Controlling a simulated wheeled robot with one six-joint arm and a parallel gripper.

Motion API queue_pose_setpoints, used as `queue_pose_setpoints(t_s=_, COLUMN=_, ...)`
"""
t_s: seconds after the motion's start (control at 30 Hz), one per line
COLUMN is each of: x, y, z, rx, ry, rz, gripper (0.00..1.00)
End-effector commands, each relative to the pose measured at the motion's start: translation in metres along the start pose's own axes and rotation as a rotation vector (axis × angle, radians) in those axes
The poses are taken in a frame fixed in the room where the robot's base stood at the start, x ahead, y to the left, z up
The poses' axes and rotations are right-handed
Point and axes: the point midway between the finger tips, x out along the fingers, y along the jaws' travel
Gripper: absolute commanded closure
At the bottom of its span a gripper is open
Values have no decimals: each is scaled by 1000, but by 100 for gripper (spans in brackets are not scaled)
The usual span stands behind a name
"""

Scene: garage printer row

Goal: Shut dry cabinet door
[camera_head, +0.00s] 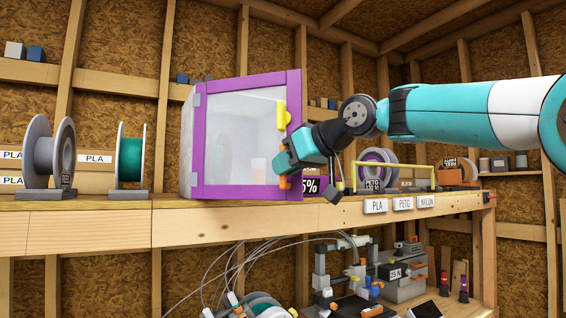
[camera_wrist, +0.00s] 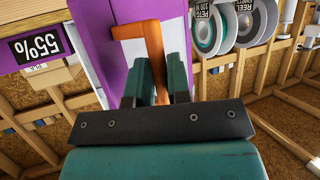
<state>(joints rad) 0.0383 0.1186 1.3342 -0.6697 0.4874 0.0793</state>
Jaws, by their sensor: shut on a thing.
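The dry cabinet (camera_head: 187,150) stands on the wooden shelf in the head view. Its door (camera_head: 240,88) has a purple frame and a cloudy clear panel, with grey hinges on the left edge. I cannot tell exactly how far it stands ajar. A yellow piece (camera_head: 284,115) sits at its right edge. My gripper (camera_head: 285,163) is at the door's lower right. In the wrist view my gripper (camera_wrist: 158,80) is shut on the orange door handle (camera_wrist: 152,38), which runs between the dark green fingers. The handle's lower end (camera_head: 284,182) shows in the head view, the rest is hidden.
A purple panel reading 55% (camera_head: 309,185) is just right of my gripper. Spools (camera_head: 130,158) stand left of the cabinet, and another spool (camera_head: 374,170) and a yellow bar frame (camera_head: 392,165) stand right. The shelf edge (camera_head: 90,230) runs below; a printer (camera_head: 340,275) stands underneath.

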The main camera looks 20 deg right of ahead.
Motion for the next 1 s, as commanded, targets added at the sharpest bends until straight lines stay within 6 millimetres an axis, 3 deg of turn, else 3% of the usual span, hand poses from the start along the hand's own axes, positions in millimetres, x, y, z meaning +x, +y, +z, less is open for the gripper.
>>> queue_pose_setpoints(t_s=0.27, x=0, y=0, z=-1, rx=1, ry=4, rz=2, gripper=100)
queue_pose_setpoints(t_s=0.3, x=0, y=0, z=-1, rx=1, ry=4, rz=2, gripper=73)
queue_pose_setpoints(t_s=0.37, x=0, y=0, z=-1, rx=0, ry=4, rz=1, gripper=61)
queue_pose_setpoints(t_s=0.73, x=-6, y=0, z=0, rx=-1, ry=4, rz=1, gripper=61)
queue_pose_setpoints(t_s=0.87, x=-24, y=0, z=1, rx=-2, ry=5, rz=4, gripper=61)
queue_pose_setpoints(t_s=1.0, x=-59, y=1, z=1, rx=-2, ry=5, rz=8, gripper=61)
